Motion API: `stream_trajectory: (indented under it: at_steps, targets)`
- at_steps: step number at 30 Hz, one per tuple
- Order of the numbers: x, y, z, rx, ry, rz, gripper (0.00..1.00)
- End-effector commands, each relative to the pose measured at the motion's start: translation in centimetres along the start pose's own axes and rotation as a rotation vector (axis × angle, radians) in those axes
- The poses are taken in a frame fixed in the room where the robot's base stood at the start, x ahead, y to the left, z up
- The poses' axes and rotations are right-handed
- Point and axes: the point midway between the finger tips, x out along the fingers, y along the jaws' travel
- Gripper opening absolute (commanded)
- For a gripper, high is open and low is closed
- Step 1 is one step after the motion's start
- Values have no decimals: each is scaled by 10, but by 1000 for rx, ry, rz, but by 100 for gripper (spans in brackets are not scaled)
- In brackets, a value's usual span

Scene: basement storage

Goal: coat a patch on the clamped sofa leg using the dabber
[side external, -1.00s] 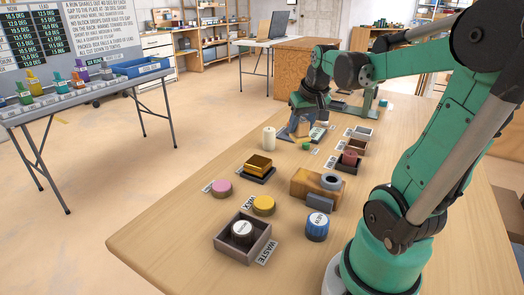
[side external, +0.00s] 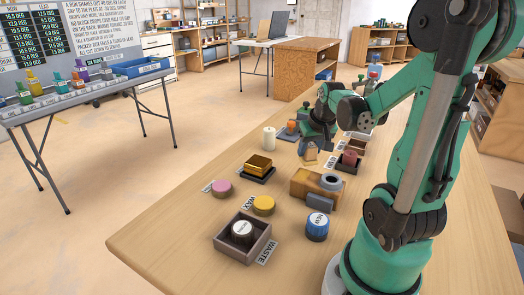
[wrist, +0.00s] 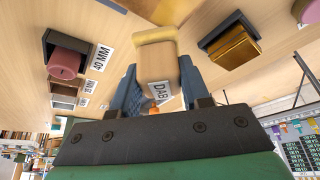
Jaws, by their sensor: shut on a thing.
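My gripper (side external: 311,146) is shut on the dabber, a tan block (side external: 311,152) marked DAB. In the wrist view the dabber (wrist: 158,68) sits between the blue fingers (wrist: 157,88), with its pale yellow pad pointing away from the palm. I hold it over the table, behind a wooden piece (side external: 304,183) that has a grey ring and a grey block against it. This may be the clamped sofa leg, but I cannot tell for sure. The dabber appears apart from it. No coated patch can be made out.
A gold block (side external: 260,162) on a dark base and a cream cylinder (side external: 269,138) stand left of my gripper. A red-pink cylinder (side external: 349,158) in a tray is at right. In front are yellow (side external: 264,205), pink (side external: 222,188) and blue (side external: 317,228) round items and the WASTE box (side external: 267,239).

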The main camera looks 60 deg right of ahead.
Motion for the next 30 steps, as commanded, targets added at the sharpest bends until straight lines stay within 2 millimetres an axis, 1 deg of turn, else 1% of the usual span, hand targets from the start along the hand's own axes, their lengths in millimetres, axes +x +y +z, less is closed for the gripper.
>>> stream_trajectory:
  at_steps: [4,6,11,12,25,30]
  targets:
    - [19,0,7,0,0,0,0]
    - [11,-6,11,-3,0,-1,0]
    - [12,-16,22,-3,0,-1,0]
    - [8,-19,24,-3,0,-1,0]
    - [-1,-47,49,-4,0,-1,0]
    - [2,-35,38,4,0,1,0]
